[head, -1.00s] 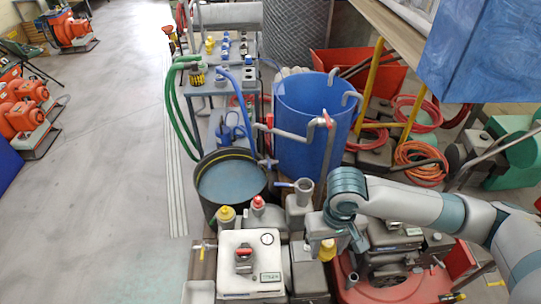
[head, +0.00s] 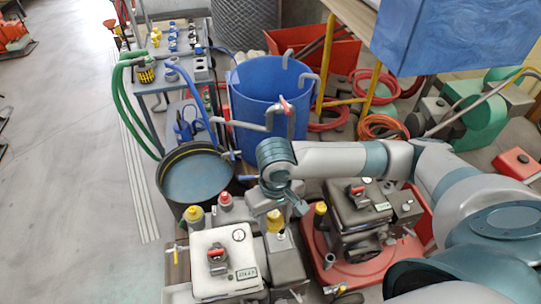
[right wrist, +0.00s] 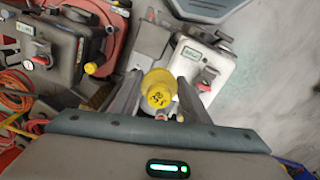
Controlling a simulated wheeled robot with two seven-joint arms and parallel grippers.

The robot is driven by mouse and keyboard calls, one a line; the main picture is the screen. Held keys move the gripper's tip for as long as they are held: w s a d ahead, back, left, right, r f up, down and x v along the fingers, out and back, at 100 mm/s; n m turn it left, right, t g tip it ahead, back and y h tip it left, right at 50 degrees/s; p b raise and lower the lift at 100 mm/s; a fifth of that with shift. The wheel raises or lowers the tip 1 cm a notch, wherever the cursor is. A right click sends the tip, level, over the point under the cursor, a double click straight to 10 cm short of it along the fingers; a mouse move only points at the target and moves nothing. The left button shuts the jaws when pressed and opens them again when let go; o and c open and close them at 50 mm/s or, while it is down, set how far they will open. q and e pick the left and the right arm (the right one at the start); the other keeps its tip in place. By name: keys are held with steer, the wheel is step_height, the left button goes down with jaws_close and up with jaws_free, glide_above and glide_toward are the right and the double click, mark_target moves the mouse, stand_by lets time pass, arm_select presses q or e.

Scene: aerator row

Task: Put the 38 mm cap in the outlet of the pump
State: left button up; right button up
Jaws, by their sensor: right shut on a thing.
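A yellow cap (right wrist: 158,92) with dark markings on its face sits between the two fingers of my right gripper (right wrist: 157,98) in the right wrist view. The gripper is shut on it. In the head view this cap (head: 275,221) shows just under my right gripper (head: 284,208), over the grey block beside the white-topped pump (head: 207,243). I cannot tell whether the cap touches anything below. The pump (right wrist: 213,62) also shows in the right wrist view. The outlet is not clearly visible; my gripper and wrist cover that area. My left gripper is not in view.
A red-based machine (head: 310,250) with another yellow cap (head: 320,208) stands to the right. A yellow-capped fitting (head: 194,214) and a red-capped fitting (head: 226,202) stand behind the pump. A dark water tub (head: 163,180) and blue barrel (head: 250,95) are behind.

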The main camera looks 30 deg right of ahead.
steer(key=w+d+f+n, duration=0.1)
steer(key=w+d, duration=0.3)
steer(key=w, duration=0.4)
steer(key=w+d+f+n, duration=0.1)
steer(key=w+d+f, duration=0.3)
steer(key=w, duration=0.5)
steer(key=w+d+f+n, duration=0.1)
steer(key=w+d+f, duration=0.2)
steer(key=w, duration=0.6)
steer(key=shift+d+f+n, duration=0.15)
steer(key=shift+d+n, duration=0.25)
steer(key=shift+d, duration=0.5)
steer(key=shift+w+f, duration=0.1)
steer(key=shift+f, duration=0.05)
